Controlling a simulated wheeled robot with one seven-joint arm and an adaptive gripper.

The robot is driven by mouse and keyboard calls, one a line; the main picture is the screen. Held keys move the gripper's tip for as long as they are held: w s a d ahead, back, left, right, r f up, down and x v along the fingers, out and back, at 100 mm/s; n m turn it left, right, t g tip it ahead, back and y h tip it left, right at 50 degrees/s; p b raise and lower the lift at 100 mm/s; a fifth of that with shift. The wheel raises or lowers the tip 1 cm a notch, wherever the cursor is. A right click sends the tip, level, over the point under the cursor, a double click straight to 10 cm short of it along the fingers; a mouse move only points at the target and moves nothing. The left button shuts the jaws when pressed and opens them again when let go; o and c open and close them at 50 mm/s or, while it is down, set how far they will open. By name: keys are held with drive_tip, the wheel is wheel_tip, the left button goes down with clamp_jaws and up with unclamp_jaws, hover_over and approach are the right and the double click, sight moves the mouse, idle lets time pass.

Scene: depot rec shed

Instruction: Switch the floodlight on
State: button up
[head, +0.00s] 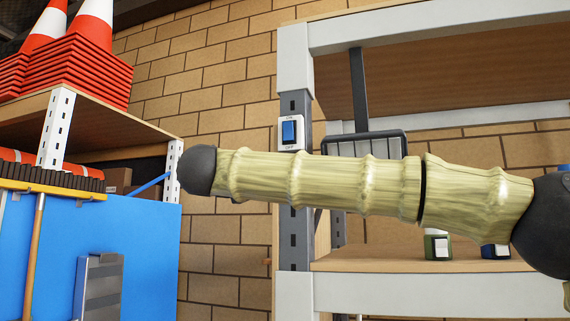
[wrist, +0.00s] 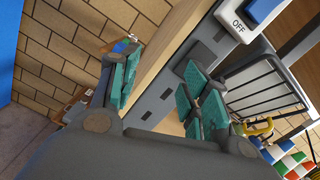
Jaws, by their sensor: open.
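The light switch (head: 289,132) is a white plate with a blue rocker, marked ON above and OFF below. It is fixed to the grey shelf upright in the head view. In the wrist view the switch (wrist: 240,22) is at the top right, cut off by the frame, with its OFF end showing. The floodlight (head: 362,145) has a dark frame and a barred front; my arm hides its lower part. It also shows in the wrist view (wrist: 262,88). My gripper (wrist: 160,63) is open and empty, its teal-padded fingers below and left of the switch. The head view does not show it.
My arm crosses the head view in front of the shelf unit (head: 296,295). Small boxes (head: 437,246) stand on its lower board. At left are traffic cones (head: 75,62), a broom (head: 38,225) and a blue panel (head: 145,250). The brick wall (head: 215,75) is behind.

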sight(288, 139)
drive_tip(key=s+d+r+m, duration=0.4)
drive_tip(key=s+r, duration=0.3)
drive_tip(key=r, duration=0.6)
drive_tip(key=shift+g, duration=0.3)
drive_tip(key=p+x, duration=0.3)
drive_tip(key=x, duration=0.1)
drive_tip(key=p+x, duration=0.3)
drive_tip(key=x, duration=0.1)
drive_tip(key=shift+w+d, duration=0.25)
drive_tip(key=shift+d, duration=0.1)
drive_tip(key=shift+p+x, duration=0.4)
drive_tip(key=shift+x, duration=0.45)
drive_tip(key=shift+f, duration=0.1)
drive_tip(key=shift+c, duration=0.4)
